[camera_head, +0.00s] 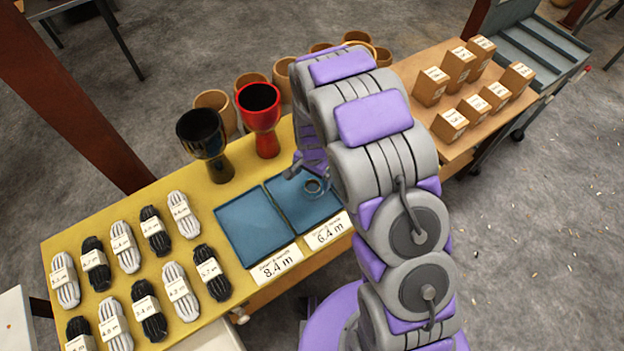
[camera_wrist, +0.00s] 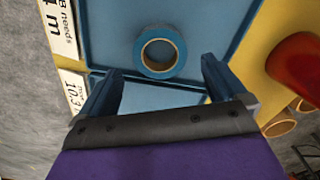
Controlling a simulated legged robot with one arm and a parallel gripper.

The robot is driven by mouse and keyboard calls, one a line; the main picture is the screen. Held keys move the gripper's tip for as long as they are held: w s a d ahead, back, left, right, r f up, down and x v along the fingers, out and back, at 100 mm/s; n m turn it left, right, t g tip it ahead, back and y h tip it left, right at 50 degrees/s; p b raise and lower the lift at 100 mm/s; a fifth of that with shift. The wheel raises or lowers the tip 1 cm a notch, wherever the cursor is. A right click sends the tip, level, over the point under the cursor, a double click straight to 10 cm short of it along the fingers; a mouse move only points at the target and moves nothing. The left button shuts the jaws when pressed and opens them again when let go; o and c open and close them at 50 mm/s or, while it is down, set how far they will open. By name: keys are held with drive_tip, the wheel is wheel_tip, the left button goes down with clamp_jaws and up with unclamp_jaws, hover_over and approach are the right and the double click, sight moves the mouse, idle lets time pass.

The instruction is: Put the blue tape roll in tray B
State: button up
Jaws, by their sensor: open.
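The blue tape roll (camera_wrist: 160,51) is a blue ring with a tan inner core. In the wrist view it appears inside a blue tray (camera_wrist: 220,20), close to the wall at its lower edge; the label beside this tray seems to read "B needs". In the head view the tape roll (camera_head: 314,187) shows over the right-hand visible tray (camera_head: 283,193), behind the "6.4 m" label. My gripper (camera_wrist: 158,85) is open, its fingers apart on either side below the roll and not touching it. My arm hides part of the area to the right.
Another blue tray (camera_head: 250,228) is at left, labelled 8.4 m. Part of a further tray (camera_wrist: 165,97) shows between my fingers. A red drum (camera_head: 260,118) and a black drum (camera_head: 204,145) stand behind the trays. Several rope bundles (camera_head: 125,245) lie left on the yellow table.

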drive_tip(key=s+d+r+n, duration=0.1)
drive_tip(key=s+d+r, duration=0.25)
drive_tip(key=r, duration=0.45)
drive_tip(key=s+d+r+n+p, duration=0.1)
drive_tip(key=s+d+r, duration=0.1)
drive_tip(key=s+r, duration=0.35)
drive_tip(key=s+d+r+n, duration=0.1)
drive_tip(key=s+d+r, duration=0.15)
drive_tip(key=r, duration=0.65)
drive_tip(key=s+d+r+n+g, duration=0.1)
drive_tip(key=s+d+r+n, duration=0.1)
drive_tip(key=s, duration=0.8)
drive_tip(key=s+d+r+n, duration=0.1)
drive_tip(key=s+d+r, duration=0.3)
drive_tip(key=s, duration=0.7)
wheel_tip(320, 180, up, 2)
drive_tip(key=shift+r+n+g, duration=0.2)
drive_tip(key=shift+n+g, duration=0.2)
drive_tip(key=shift+w, duration=0.1)
